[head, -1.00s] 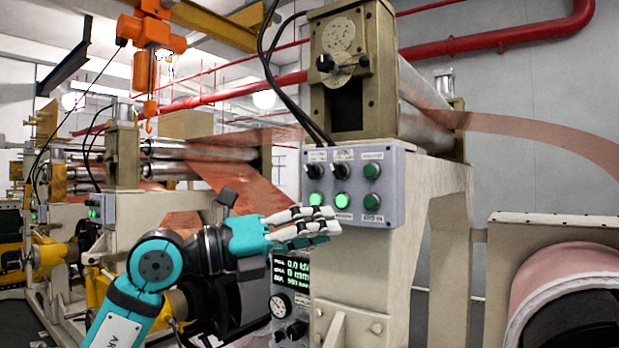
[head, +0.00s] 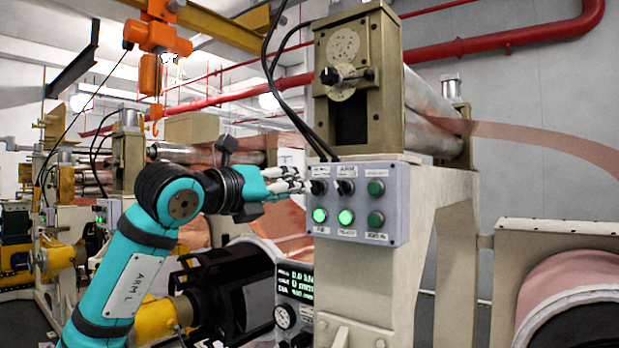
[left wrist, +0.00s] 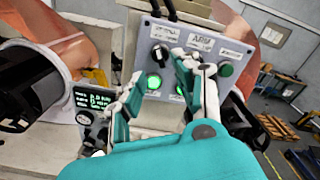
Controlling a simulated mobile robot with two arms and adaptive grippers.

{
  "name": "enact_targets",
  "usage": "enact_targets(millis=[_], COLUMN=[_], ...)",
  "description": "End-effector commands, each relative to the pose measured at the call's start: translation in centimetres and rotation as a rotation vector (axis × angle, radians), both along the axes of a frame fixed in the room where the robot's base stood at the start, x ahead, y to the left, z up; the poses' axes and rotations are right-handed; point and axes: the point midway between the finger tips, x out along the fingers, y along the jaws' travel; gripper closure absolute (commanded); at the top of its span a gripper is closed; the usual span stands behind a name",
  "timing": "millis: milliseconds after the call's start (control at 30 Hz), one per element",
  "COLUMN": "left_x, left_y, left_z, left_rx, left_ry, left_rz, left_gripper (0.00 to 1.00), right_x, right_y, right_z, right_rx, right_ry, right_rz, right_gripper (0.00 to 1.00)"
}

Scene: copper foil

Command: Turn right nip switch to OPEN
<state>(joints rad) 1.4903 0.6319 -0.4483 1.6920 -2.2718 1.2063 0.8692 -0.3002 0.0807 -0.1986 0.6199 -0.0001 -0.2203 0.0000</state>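A grey control panel (head: 359,236) faces me on the machine's cream post. It has two black rotary knobs in its top row: a left knob (head: 319,187) and a right knob (head: 346,187). Their labels are too small to read surely. My left gripper (head: 304,180) is at the panel's left edge, fingertips close to the left knob; contact cannot be told. In the left wrist view its white and teal fingers (left wrist: 163,68) are spread apart. The left knob (left wrist: 160,54) shows between them there, and the right finger hides most of the right knob. My right gripper is out of view.
Two lit green lamps (head: 332,217) sit below the knobs, with dark green buttons (head: 375,188) at the right. A gauge display (head: 295,285) stands below the panel. Black cables (head: 280,95) hang above it. A copper roll (head: 575,290) is at the right.

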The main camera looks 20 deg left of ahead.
Motion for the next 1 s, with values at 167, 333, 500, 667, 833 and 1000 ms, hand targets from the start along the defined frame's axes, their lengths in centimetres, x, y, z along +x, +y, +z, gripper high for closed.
enact_targets(millis=[167, 333, 500, 667, 833, 1000], left_x=[3.4, 5.4, 6.2, 6.2, 6.2, 6.2], left_y=[-1.3, -2.0, -2.3, -2.3, -2.3, -2.3], left_z=[0.3, 0.2, 0.0, -0.1, -0.1, -0.1], left_rx=[-0.001, -0.001, 0.000, 0.001, 0.000, 0.000], left_ry=[0.004, 0.002, 0.000, 0.000, 0.000, 0.001], left_rz=[-0.002, -0.002, 0.000, 0.000, 0.000, -0.001], left_gripper=[0.68, 0.68, 0.68, 0.68, 0.79, 1.00], right_x=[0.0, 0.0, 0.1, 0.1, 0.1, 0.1], right_y=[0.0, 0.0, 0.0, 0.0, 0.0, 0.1], right_z=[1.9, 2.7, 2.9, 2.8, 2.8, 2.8], right_rx=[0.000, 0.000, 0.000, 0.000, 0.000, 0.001], right_ry=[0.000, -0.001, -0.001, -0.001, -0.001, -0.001], right_rz=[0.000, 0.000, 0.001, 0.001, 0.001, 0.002], right_gripper=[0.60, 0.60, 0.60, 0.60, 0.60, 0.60])
